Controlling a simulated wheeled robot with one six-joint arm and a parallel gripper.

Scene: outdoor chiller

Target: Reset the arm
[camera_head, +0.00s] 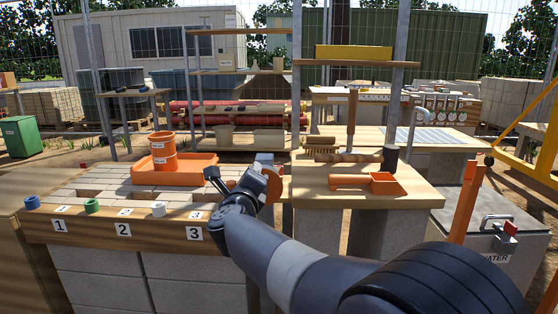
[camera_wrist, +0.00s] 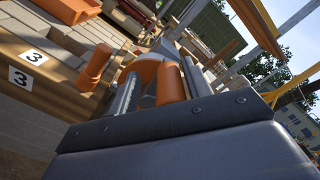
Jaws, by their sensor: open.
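My arm reaches from the lower right of the head view to my gripper (camera_head: 268,180), which is held over the right end of the paver-topped bench (camera_head: 75,196), near the label 3. My gripper is open. In the wrist view its dark metal body fills the lower part, with orange parts (camera_wrist: 160,82) ahead of it. I see nothing clearly held, though the space between the fingers is partly hidden. A separate orange piece (camera_wrist: 95,68) shows left of them; I cannot tell what it belongs to.
An orange bucket (camera_head: 163,151) stands in an orange tray (camera_head: 188,172) at the bench's back. Blue (camera_head: 32,202), green (camera_head: 91,206) and white (camera_head: 158,209) pieces line its front edge. The right-hand table (camera_head: 310,190) holds an orange scoop (camera_head: 384,184), brush (camera_head: 320,146) and mallet (camera_head: 352,120).

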